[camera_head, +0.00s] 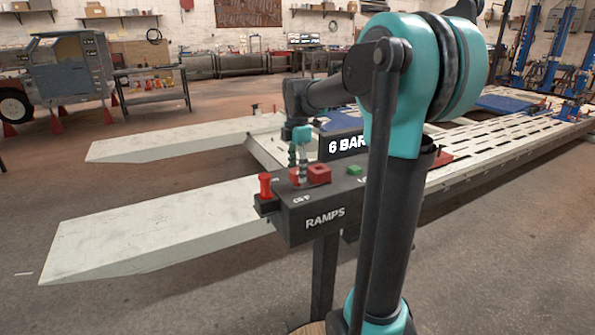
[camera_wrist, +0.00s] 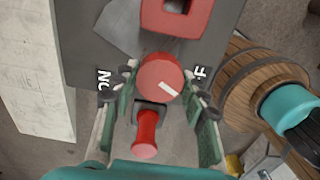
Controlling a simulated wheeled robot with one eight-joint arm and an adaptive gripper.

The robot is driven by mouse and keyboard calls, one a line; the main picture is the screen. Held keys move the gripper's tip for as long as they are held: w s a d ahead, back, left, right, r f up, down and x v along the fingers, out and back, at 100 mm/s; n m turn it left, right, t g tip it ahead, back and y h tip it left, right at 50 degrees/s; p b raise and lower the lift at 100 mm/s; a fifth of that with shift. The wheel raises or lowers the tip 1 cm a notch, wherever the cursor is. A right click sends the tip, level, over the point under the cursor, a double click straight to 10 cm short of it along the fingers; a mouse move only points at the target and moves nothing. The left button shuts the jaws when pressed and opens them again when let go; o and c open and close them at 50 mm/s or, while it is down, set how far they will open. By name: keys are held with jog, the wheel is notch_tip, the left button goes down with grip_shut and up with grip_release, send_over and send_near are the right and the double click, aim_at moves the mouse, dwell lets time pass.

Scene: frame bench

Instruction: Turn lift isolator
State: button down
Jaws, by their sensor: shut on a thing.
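The isolator is a round red knob (camera_wrist: 160,77) with a white pointer line, on top of the dark control box (camera_head: 325,215) marked RAMPS. In the wrist view its line slants to the lower right. The ON lettering (camera_wrist: 104,80) is on its left, and a partly hidden OFF label (camera_wrist: 200,73) is on its right. My gripper (camera_wrist: 163,85) points down from above with a finger on each side of the knob, shut on it. In the head view my gripper (camera_head: 301,155) stands over the box's left end and largely hides the knob.
A red plunger-like handle (camera_head: 265,186) sticks up at the box's left end, close to my fingers; it also shows in the wrist view (camera_wrist: 147,130). A square red surround (camera_head: 319,174) and a green button (camera_head: 354,170) are farther right. Pale ramps (camera_head: 150,225) lie behind.

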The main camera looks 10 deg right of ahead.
jog(key=n, duration=0.5)
jog(key=shift+n, duration=0.3)
dwell(0.4)
jog(key=c, duration=1.1)
grip_release()
notch_tip(320, 180, up, 12)
